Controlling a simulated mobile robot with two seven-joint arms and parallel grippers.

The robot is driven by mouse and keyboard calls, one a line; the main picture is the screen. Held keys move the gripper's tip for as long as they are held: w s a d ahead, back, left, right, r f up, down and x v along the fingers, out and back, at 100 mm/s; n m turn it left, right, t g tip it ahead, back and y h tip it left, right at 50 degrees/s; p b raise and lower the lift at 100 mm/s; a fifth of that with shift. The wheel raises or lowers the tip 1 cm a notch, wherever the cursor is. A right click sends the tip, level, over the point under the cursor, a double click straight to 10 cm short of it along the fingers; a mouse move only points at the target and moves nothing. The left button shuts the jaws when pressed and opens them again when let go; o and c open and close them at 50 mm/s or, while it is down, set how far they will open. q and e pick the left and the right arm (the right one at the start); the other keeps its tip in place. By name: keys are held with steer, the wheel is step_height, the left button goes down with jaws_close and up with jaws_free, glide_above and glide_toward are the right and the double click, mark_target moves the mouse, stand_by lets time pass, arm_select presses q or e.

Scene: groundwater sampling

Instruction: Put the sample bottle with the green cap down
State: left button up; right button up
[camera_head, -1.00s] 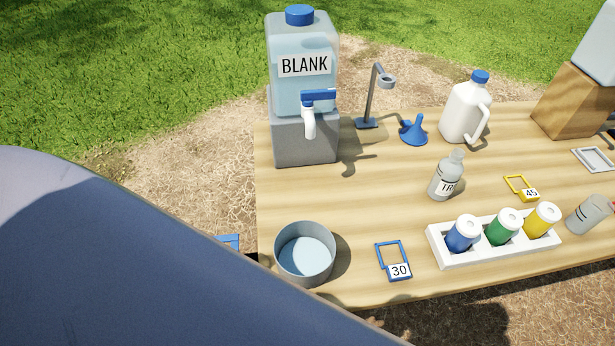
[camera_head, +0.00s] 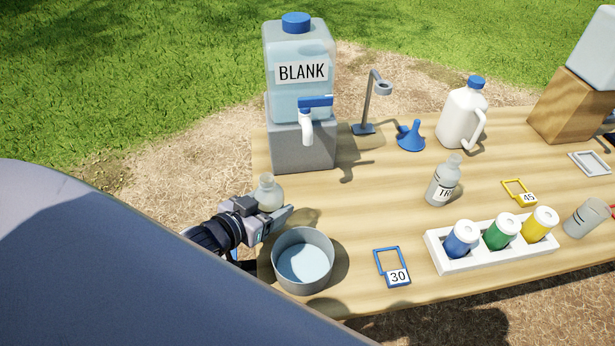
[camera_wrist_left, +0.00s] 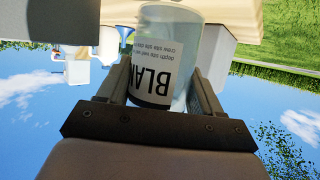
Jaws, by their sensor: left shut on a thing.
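My right gripper is not in view.
The metal bowl (camera_head: 303,231) stands at the table's front left corner, near my gripper. The BLANK dispenser (camera_head: 300,145) stands behind. A TR bottle (camera_head: 438,194), a blue 30 tag (camera_head: 398,277) and a white rack (camera_head: 455,264) stand right. The wooden table (camera_head: 370,215) is bare mid-left.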

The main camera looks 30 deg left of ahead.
arm_select(q)
steer(key=b+x, duration=0.2)
steer(key=x, duration=0.2)
steer(key=r+b+x, duration=0.1)
steer(key=b+x, duration=0.2)
steer(key=x, duration=0.2)
steer(key=b+x, duration=0.2)
steer(key=x, duration=0.2)
steer(key=shift+w+d+r, duration=0.1)
steer(key=shift+w+r, duration=0.15)
steer(key=shift+w, duration=0.4)
steer(key=shift+r, duration=0.1)
steer(key=o, duration=1.2)
